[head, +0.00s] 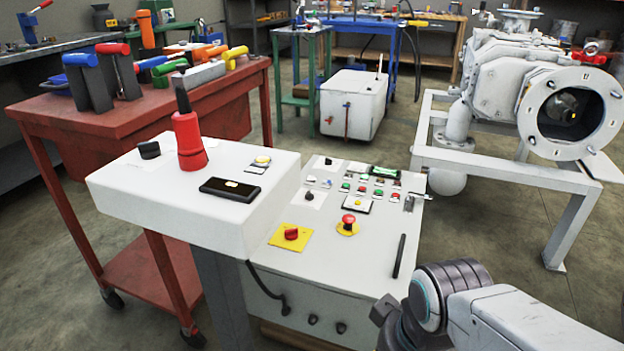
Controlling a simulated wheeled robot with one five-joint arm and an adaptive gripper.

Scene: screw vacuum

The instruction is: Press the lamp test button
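A white control panel (330,262) stands in the middle of the head view. Its upper part carries several small green, red, white and blue buttons and lamps (363,190). A yellow lit button (357,203) sits in a dark-framed plate below them. The labels are too small to read, so I cannot tell which one is the lamp test button. My arm enters at the lower right, and a dark part at its end (388,318) is close to the panel's lower right edge. The fingers cannot be made out, and no contact with a button shows.
A red emergency button (348,222) and a red knob on a yellow plate (291,233) are on the panel. A raised white console (205,205) with a red-based handle adjoins at left. A red tool table (60,118) and a large white vacuum machine (500,80) flank it.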

